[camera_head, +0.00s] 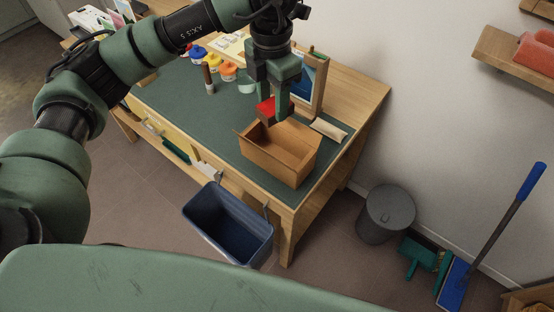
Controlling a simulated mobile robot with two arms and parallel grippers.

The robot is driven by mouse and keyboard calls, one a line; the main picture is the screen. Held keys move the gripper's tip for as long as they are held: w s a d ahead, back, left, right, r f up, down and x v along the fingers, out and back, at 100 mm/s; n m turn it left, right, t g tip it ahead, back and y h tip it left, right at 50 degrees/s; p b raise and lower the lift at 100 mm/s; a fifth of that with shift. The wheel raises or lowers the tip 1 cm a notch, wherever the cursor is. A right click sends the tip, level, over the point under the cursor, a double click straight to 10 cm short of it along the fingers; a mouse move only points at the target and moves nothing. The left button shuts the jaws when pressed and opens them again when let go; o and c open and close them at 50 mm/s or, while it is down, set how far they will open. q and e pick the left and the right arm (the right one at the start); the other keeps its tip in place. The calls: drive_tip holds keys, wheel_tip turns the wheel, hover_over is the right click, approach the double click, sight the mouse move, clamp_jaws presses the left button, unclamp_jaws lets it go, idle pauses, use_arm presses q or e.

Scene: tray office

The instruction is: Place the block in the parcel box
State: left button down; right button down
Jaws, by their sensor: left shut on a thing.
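My left gripper (271,108) is shut on a small red block (266,107). Its fingers point down and hold the block above the back left part of an open brown box (276,167), the likely parcel box. The box stands on the dark green mat of the wooden desk, near the front right corner. The part of its inside that shows looks empty. The fingers hide part of the block and of the box's back rim. I cannot tell exactly how high the block is over the rim. My right gripper is not in view.
A framed picture (311,84) stands close behind the gripper. Several coloured jars and a brown bottle (208,78) stand to the left. A blue bin (229,224) hangs at the desk's front edge. A grey bin (386,214) is on the floor at right. The mat left of the box is clear.

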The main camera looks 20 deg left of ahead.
use_arm(q)
drive_tip(key=n, duration=0.1)
drive_tip(key=w+n, duration=0.1)
drive_tip(key=shift+d+r+n, duration=0.15)
drive_tip(key=shift+r+n, duration=0.05)
drive_tip(key=shift+n, duration=0.1)
drive_tip(key=shift+f, duration=0.25)
drive_tip(key=p, duration=0.2)
approach(276, 152)
drive_tip(key=s, duration=0.2)
drive_tip(key=s+d, duration=0.1)
drive_tip(key=shift+f, duration=0.35)
wheel_tip(276, 152, down, 5)
drive_tip(key=shift+r+p, duration=0.1)
drive_tip(key=shift+p, duration=0.3)
drive_tip(key=c, duration=0.8)
unclamp_jaws()
drive_tip(key=shift+o, duration=0.2)
